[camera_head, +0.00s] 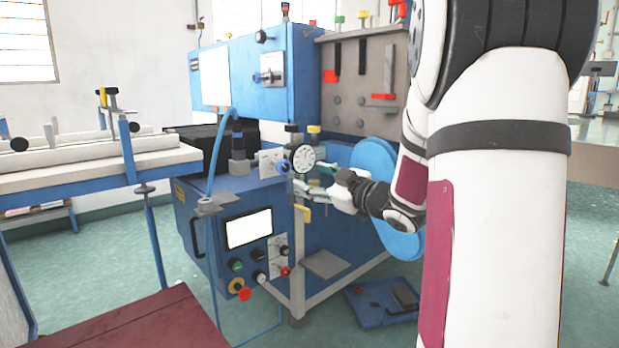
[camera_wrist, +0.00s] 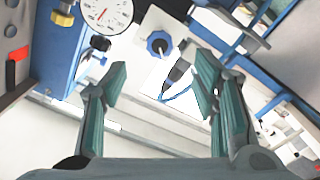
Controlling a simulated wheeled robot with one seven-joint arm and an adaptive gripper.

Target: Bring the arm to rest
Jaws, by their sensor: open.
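A blue knob (camera_wrist: 159,43) on a white plate shows beyond the fingertips, and the dial gauge (camera_wrist: 106,12) is at the top left. In the head view the blue knob (camera_head: 283,167) sits just left of the gauge. I cannot tell whether a finger touches the machine.
The machine's panel has a screen (camera_head: 249,229) and a red button (camera_head: 245,294). A large blue disc (camera_head: 376,160) stands behind my forearm. A blue-framed table (camera_head: 70,170) is at the left, a dark red surface (camera_head: 140,322) at the front left.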

